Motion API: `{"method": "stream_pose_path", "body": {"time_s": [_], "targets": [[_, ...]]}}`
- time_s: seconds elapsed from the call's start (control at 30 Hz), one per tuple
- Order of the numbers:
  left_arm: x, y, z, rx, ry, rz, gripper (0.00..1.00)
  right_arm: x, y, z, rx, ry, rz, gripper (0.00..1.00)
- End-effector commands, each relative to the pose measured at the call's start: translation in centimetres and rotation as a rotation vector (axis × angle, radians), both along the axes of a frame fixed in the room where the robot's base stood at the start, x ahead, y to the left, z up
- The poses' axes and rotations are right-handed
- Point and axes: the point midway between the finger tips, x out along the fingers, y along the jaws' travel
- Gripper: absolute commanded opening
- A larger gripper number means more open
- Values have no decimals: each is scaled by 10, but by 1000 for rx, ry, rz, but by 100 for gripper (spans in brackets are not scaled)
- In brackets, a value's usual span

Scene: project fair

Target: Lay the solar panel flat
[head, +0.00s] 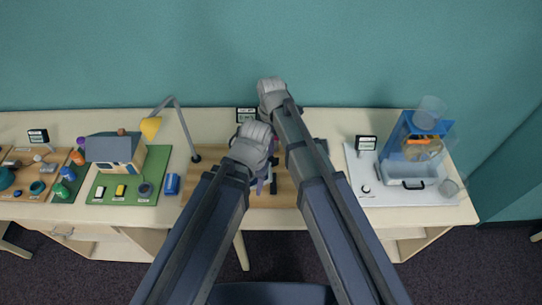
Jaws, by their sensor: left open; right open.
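I cannot pick out the solar panel for certain. A small blue piece (172,184) stands just right of the green board (142,199), but its kind is too small to tell. A model house (116,152) with a grey-blue roof stands on that board. My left gripper (250,146) is open over the middle wooden board (282,197). My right gripper (272,92) is open, farther back near the wall. Both arms cover much of the middle board, so things under them are partly hidden.
A bent lamp (152,127) with a yellow shade stands between the house and the middle board. At right, a white board (392,212) bears a blue stand (399,134) and clear containers. Small jars and bowls crowd the far left. The teal wall closes the back.

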Motion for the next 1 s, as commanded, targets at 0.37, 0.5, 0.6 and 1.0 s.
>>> {"method": "stream_pose_path", "body": {"time_s": [0.37,0.5,0.6,1.0], "targets": [[0,0,-50,-1,-2,1,50,0,0,-50,0,0,-2,59],[0,0,-65,0,-2,-2,50,0,0,-65,0,0,-2,59],[0,0,-70,0,-2,-4,50,0,0,-70,0,0,-2,59],[0,0,-70,1,-2,-5,50,0,0,-70,0,0,-2,48]]}}
